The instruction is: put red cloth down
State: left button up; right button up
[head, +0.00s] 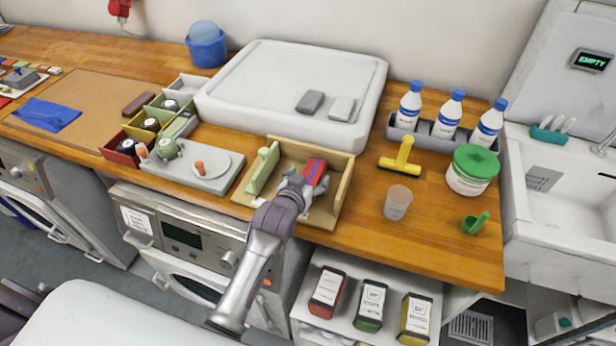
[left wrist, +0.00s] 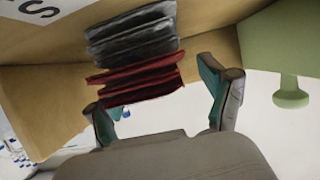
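The red cloth (head: 316,170) is a small folded bundle inside the wooden box (head: 344,188) at the counter's front. In the left wrist view the red cloth (left wrist: 137,82) lies against a dark grey folded cloth (left wrist: 132,40). My left gripper (head: 303,184) reaches down into the box at the red cloth. In the left wrist view my left gripper (left wrist: 165,95) has its fingers wide apart around the cloth's near end. A gap shows between the cloth and the right-hand finger; the left-hand one overlaps its edge. My right gripper is not in view.
A pale green divider with a knob (head: 264,168) stands in the box's left part. Left of the box is a grey board (head: 213,182); behind it is a white raised platform (head: 290,80).

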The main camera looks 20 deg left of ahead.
pick_arm(q)
jog(key=shift+r, duration=0.1)
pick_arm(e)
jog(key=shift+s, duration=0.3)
pick_arm(q)
jog(key=shift+r, duration=0.2)
jog(key=shift+s, duration=0.4)
jog(key=b+v, duration=0.1)
jog(key=v, duration=1)
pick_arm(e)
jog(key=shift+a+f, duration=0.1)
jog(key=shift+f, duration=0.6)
pick_arm(q)
jog(key=shift+r, duration=0.1)
